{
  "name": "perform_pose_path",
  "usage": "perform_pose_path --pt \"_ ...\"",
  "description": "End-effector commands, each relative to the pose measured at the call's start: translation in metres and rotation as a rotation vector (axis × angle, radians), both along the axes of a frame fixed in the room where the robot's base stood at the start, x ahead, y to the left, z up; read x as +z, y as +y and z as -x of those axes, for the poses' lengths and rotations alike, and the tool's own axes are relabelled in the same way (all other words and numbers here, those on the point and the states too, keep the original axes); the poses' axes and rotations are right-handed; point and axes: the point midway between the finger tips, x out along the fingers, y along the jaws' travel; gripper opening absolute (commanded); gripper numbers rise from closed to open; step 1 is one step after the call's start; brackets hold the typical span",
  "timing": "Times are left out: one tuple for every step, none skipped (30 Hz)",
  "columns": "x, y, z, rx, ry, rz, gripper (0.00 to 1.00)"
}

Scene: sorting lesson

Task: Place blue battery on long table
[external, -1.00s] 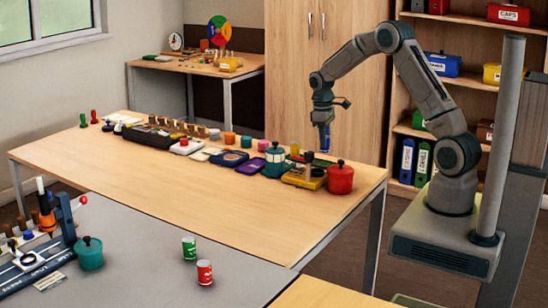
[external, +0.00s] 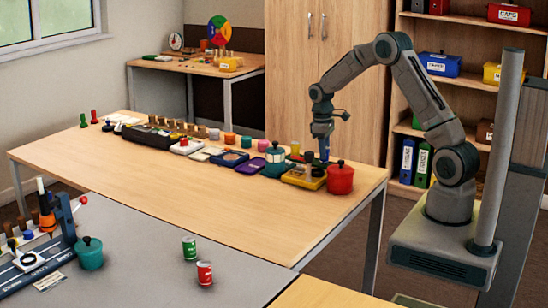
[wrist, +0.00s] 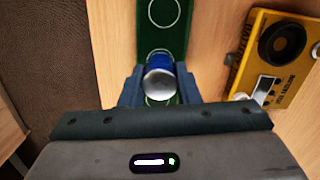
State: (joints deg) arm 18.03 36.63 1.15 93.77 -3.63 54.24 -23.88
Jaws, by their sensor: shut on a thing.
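The blue battery (wrist: 159,64) is upright, with a silver end facing the wrist camera. My gripper (wrist: 158,88) is shut on it. Below it lies a dark green strip (wrist: 165,35) with pale circle outlines; I cannot tell whether the battery touches it. In the external view my gripper (external: 323,152) is low over the back right end of the long wooden table (external: 200,180), behind a yellow device. The battery is not clearly visible there.
The yellow device (wrist: 248,75) lies right of my gripper in the wrist view. A red pot (external: 340,180) stands near the table's right end, with a teal pot (external: 275,163) to the left. Several items line the back; the front is clear.

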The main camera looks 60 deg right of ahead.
Motion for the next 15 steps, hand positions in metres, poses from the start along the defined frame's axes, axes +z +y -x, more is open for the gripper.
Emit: perform_pose_path --pt "-0.0017 0.0 0.0 0.0 0.0 0.0 0.0" --pt "-0.0024 0.0 0.0 0.0 0.0 0.0 0.0" --pt "-0.0032 0.0 0.0 0.0 0.0 0.0 0.0" --pt "-0.0038 0.0 -0.0001 0.0 0.0 0.0 0.0" --pt "-0.0044 0.0 0.0 0.0 0.0 0.0 0.0" --pt "-0.0052 0.0 0.0 0.0 0.0 0.0 0.0" --pt "-0.0058 0.0 -0.0001 0.0 0.0 0.0 0.0" --pt "-0.0064 0.0 0.0 0.0 0.0 0.0 0.0" --pt "-0.0057 -0.0001 -0.0001 0.0 0.0 0.0 0.38" --pt "-0.0055 -0.0001 -0.0001 0.0 0.0 0.0 0.46" --pt "-0.0056 0.0 0.0 0.0 0.0 0.0 0.54" --pt "-0.0056 0.0 0.0 0.0 0.0 0.0 0.55" --pt "-0.0056 0.0 0.0 0.0 0.0 0.0 0.55" --pt "-0.0056 0.0 0.0 0.0 0.0 0.0 0.55" --pt "-0.0056 0.0 0.0 0.0 0.0 0.0 0.55"
